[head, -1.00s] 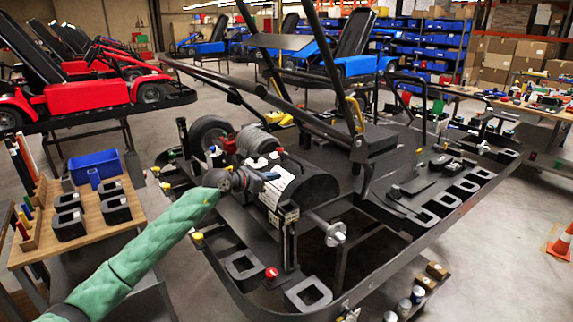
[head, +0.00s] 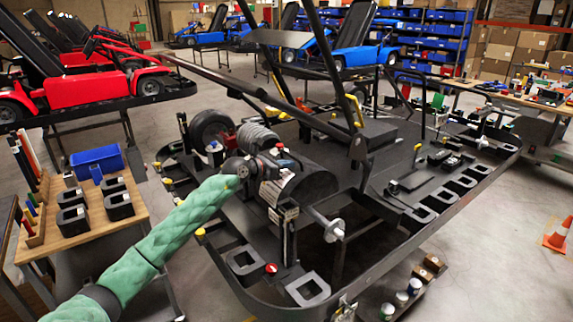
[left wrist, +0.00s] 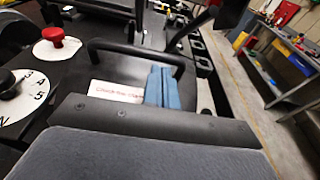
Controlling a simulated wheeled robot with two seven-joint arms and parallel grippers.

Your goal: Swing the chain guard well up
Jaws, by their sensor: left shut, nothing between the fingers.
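The chain guard (head: 318,180) is a dark rounded cover on the kart's near side, beside the engine. In the left wrist view its top face carries a white label with red writing (left wrist: 112,91) and a black bar handle (left wrist: 130,50). My left gripper (head: 284,160) reaches in from the left and is over the guard's label side. Its blue fingers (left wrist: 162,86) are shut and empty, next to the label, with their tips near the right end of the handle. I cannot tell whether they touch it. The guard looks lowered. My right gripper is not in view.
A red knob (left wrist: 57,41) and a numbered dial (left wrist: 22,98) sit left of the handle. Dark frame bars (head: 300,112) cross above the kart stand. A wooden side table (head: 140,210) with a blue bin (head: 97,160) stands left. Floor at right is clear around an orange cone (head: 556,238).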

